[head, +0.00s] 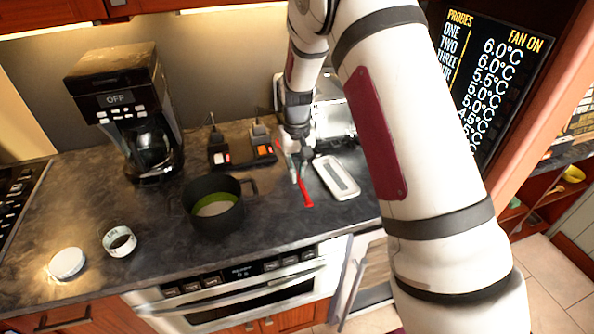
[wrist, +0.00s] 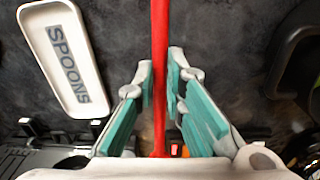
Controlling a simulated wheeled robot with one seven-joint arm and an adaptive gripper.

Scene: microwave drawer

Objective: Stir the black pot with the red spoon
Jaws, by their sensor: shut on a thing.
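The black pot (head: 213,206) stands upright on the dark counter left of my gripper, with a green band and pale contents inside. Its dark edge shows at the right of the wrist view (wrist: 292,55). The red spoon (head: 305,192) shows as a red length below my gripper in the head view. In the wrist view its red handle (wrist: 160,60) runs up between the fingers. My gripper (head: 295,165) is shut on the red spoon, to the right of the pot and beside the white spoon rest. In the wrist view the fingers (wrist: 160,95) press on the handle from both sides.
The white spoon rest (head: 337,177), marked SPOONS in the wrist view (wrist: 65,60), lies right of my gripper. A coffee maker (head: 125,110) stands behind the pot.

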